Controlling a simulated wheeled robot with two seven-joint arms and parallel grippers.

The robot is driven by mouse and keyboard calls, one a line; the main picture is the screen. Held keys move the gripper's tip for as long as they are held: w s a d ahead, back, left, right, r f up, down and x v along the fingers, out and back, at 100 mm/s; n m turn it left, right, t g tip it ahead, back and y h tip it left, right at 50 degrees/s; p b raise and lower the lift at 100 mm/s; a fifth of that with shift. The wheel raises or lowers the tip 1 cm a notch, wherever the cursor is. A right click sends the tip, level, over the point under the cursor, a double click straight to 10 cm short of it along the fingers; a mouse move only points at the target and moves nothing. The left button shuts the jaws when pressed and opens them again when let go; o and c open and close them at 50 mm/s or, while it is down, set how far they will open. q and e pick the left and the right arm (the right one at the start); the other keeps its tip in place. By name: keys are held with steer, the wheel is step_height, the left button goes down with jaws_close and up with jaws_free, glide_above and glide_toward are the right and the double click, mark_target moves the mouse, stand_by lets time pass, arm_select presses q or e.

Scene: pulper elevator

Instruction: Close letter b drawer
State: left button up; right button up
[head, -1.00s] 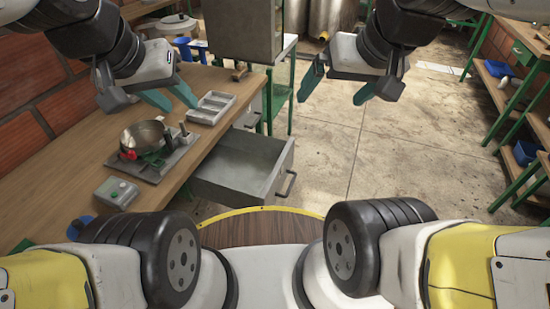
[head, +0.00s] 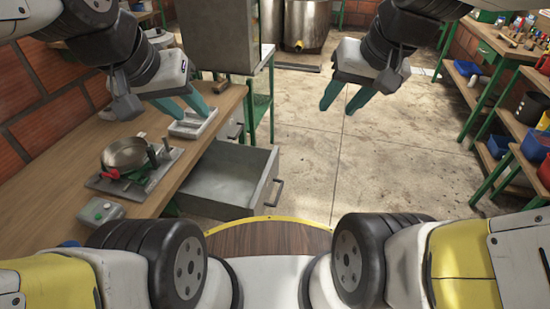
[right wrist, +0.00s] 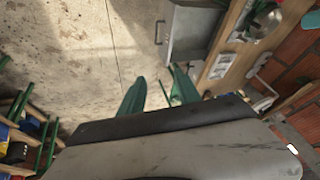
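A grey metal drawer (head: 228,178) stands pulled out from the wooden workbench (head: 62,221) in the head view, with a dark handle (head: 277,191) on its front. It looks empty, and no letter is legible on it. The drawer also shows at the top of the right wrist view (right wrist: 193,32). My left gripper (head: 192,112) is open and empty above the bench, near the grey tray. My right gripper (head: 341,103) is open and empty over the floor, right of the drawer and apart from it. Its teal fingers show spread in the right wrist view (right wrist: 158,90).
On the bench are a grey tray (head: 192,127), a metal pan (head: 124,153) on a plate, and a grey button box (head: 100,211). A grey cabinet (head: 222,38) stands behind the drawer. Green-framed shelves (head: 500,115) line the right. The floor between is clear.

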steer(key=w+f, duration=0.1)
steer(key=w+m+g, duration=0.1)
steer(key=w, duration=0.1)
steer(key=w+f+g, duration=0.1)
steer(key=shift+w+f+m+y, duration=0.3)
steer(key=c, duration=0.7)
steer(key=w+f+m+g+y, duration=0.1)
steer(key=w+f, duration=0.1)
steer(key=w, duration=0.1)
steer(key=w+f+m+g, duration=0.1)
steer(key=w+f, duration=0.2)
steer(key=shift+d+f+m+y, duration=0.1)
steer(key=shift+f+m+y, duration=0.2)
steer(key=shift+y, duration=0.1)
jaws_close()
steer(key=w+d+f+m+g+y, duration=0.15)
steer(key=w+f+m+y, duration=0.25)
steer(key=w+f, duration=0.5)
steer(key=m+t+y, duration=0.6)
steer(key=m+y, duration=0.2)
steer(key=m, duration=0.5)
glide_toward(273, 174)
steer(key=x, duration=0.6)
steer(key=shift+w+a+f, duration=0.15)
steer(key=shift+a, duration=0.2)
